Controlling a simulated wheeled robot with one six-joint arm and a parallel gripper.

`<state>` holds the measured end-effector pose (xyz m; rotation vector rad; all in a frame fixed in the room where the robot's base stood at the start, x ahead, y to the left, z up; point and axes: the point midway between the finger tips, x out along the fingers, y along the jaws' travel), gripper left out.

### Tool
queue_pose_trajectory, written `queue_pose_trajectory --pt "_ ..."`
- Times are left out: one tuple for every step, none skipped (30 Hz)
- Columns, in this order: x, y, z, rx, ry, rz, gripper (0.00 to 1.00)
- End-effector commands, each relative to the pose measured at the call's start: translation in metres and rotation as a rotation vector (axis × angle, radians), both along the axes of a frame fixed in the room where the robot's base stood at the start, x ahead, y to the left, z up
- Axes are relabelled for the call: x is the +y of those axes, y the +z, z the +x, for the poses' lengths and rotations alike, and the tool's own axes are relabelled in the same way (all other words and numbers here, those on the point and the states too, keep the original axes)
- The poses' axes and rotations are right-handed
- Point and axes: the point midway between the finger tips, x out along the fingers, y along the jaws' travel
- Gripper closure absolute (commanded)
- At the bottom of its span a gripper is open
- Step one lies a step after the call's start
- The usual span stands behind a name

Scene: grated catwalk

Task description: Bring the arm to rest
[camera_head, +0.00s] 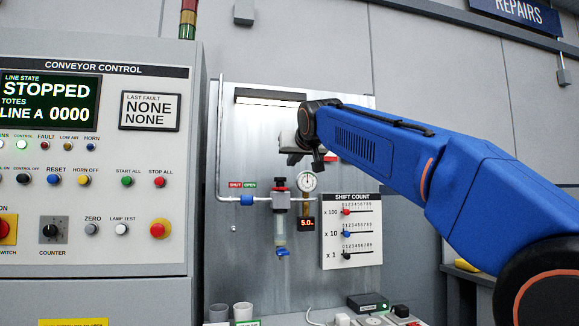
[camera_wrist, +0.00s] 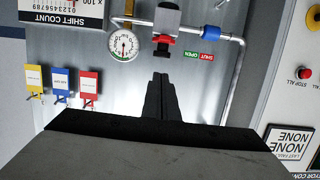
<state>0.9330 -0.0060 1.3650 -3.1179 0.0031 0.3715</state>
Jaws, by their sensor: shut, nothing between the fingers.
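My blue arm reaches in from the right in the head view and is raised in front of the grey metal panel (camera_head: 260,125). My gripper (camera_head: 308,158) is at the arm's far end, above the round gauge. In the wrist view my gripper (camera_wrist: 160,78) shows two dark fingers together, with nothing between them. The fingers point toward the panel and look apart from its fittings, though the exact gap cannot be told.
The panel carries a pipe (camera_head: 219,130), a gauge (camera_head: 308,181), a regulator with a bowl (camera_head: 280,225) and a shift count board (camera_head: 351,230). A conveyor control cabinet (camera_head: 95,230) stands left. Several coloured tags (camera_wrist: 61,82) hang in the wrist view. Small items crowd the bench below.

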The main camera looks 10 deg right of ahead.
Motion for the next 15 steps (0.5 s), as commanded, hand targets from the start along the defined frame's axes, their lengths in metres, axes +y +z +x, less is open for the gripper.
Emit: queue_pose_trajectory --pt "0.000 0.002 -0.005 -0.001 0.000 0.000 1.00" --pt "0.000 0.002 -0.007 -0.001 0.000 0.000 1.00" --pt "0.000 0.002 -0.008 -0.001 0.000 0.000 1.00" --pt "0.000 0.002 -0.009 0.000 0.000 0.000 1.00" --pt "0.000 0.002 -0.010 0.000 0.000 0.000 1.00" --pt "0.000 0.002 -0.011 0.000 0.000 0.000 1.00" --pt "0.000 0.003 -0.011 0.000 0.000 0.000 1.00" --pt "0.000 0.003 -0.011 0.000 0.000 0.000 1.00" --pt "0.000 0.002 -0.011 0.001 0.000 0.000 1.00" --pt "0.000 0.001 -0.012 0.002 0.000 -0.001 1.00" --pt "-0.001 0.000 -0.013 0.005 -0.001 -0.001 1.00" --pt "-0.002 -0.004 -0.015 0.012 0.000 -0.002 1.00" --pt "-0.003 -0.008 -0.018 0.020 -0.001 -0.003 1.00" --pt "-0.004 -0.014 -0.022 0.029 -0.002 -0.005 1.00" --pt "-0.007 -0.023 -0.027 0.046 -0.003 -0.007 1.00"
